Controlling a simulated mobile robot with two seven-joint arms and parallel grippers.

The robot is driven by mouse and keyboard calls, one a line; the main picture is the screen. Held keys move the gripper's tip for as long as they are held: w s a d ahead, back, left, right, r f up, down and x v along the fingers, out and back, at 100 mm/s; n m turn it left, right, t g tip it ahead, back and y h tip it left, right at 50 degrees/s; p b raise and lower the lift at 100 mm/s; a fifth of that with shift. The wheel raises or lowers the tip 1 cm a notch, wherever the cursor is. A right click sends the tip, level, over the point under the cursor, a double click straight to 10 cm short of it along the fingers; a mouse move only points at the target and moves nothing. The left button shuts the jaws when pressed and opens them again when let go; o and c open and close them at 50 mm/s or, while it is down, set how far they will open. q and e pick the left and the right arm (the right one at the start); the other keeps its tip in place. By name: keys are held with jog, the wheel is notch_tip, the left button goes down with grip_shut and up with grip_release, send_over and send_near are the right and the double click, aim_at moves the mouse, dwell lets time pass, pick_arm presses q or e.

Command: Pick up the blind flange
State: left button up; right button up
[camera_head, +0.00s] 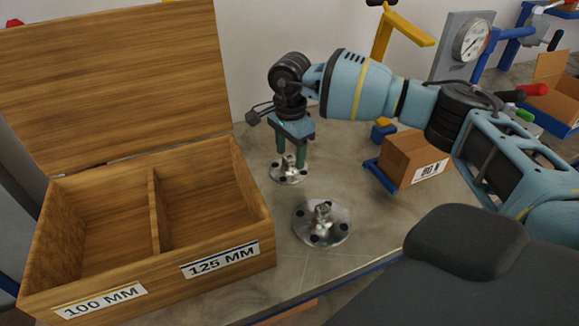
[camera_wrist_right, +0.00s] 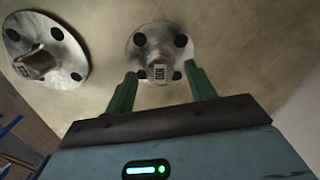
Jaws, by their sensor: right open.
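Two metal blind flanges with dark bolt holes and a raised centre hub lie flat on the table. The smaller, farther flange (camera_head: 288,175) is under my right gripper (camera_head: 290,160). The larger, nearer flange (camera_head: 322,223) lies in front of it, clear of the gripper. In the right wrist view, the green fingers of my right gripper (camera_wrist_right: 160,72) are open on either side of the smaller flange's hub (camera_wrist_right: 160,55), whose small label seems to read 100. Whether they touch it I cannot tell. The larger flange (camera_wrist_right: 60,62) is at the left there. My left gripper is not in view.
An open wooden box (camera_head: 268,222) with two empty compartments, labelled 100 MM and 125 MM, stands on the left, lid raised. A cardboard box (camera_head: 405,160) in a blue holder is at the right. A pressure gauge (camera_head: 470,40) stands behind. Bare table surrounds the flanges.

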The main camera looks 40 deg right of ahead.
jog(key=shift+f, duration=1.2)
grip_shut()
jog(key=shift+w+r, duration=0.1)
jog(key=shift+r, duration=0.05)
